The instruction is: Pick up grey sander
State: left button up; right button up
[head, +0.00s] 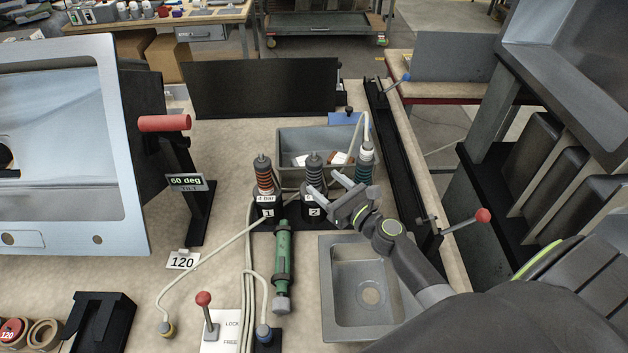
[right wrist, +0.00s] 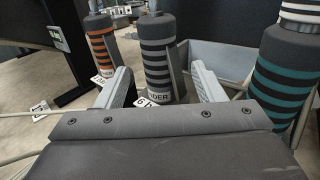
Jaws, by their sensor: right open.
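The grey sander (head: 314,172) stands upright between the orange-striped sander (head: 264,176) and the teal-striped sander (head: 364,163), in a black holder marked 2. My right gripper (head: 323,182) is open and empty, just in front and to the right of the grey sander. In the right wrist view, the grey sander (right wrist: 156,52), with black and grey bands, shows between the two open fingers (right wrist: 160,80) and a little beyond them. I cannot tell whether the fingers touch it. Its lower end is partly hidden by my gripper. My left gripper is not in view.
A grey bin (head: 290,140) stands behind the sanders. A green tool (head: 282,262) lies in front, beside pale cables. A grey sink basin (head: 340,300) is below my right arm. A black rail (head: 395,150) and a red-knobbed lever (head: 482,216) are on the right.

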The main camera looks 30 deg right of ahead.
aim_at(315, 153)
jog(key=shift+p+x, duration=0.4)
jog(key=shift+x, duration=2.3)
jog(key=shift+s, duration=0.1)
jog(key=shift+c, duration=0.4)
jog(key=c, duration=1.2)
jog(key=shift+c, duration=0.3)
notch_tip(315, 153, up, 10)
jog(key=p, duration=0.7)
jog(key=shift+r+p, duration=0.1)
jog(key=shift+p, duration=0.25)
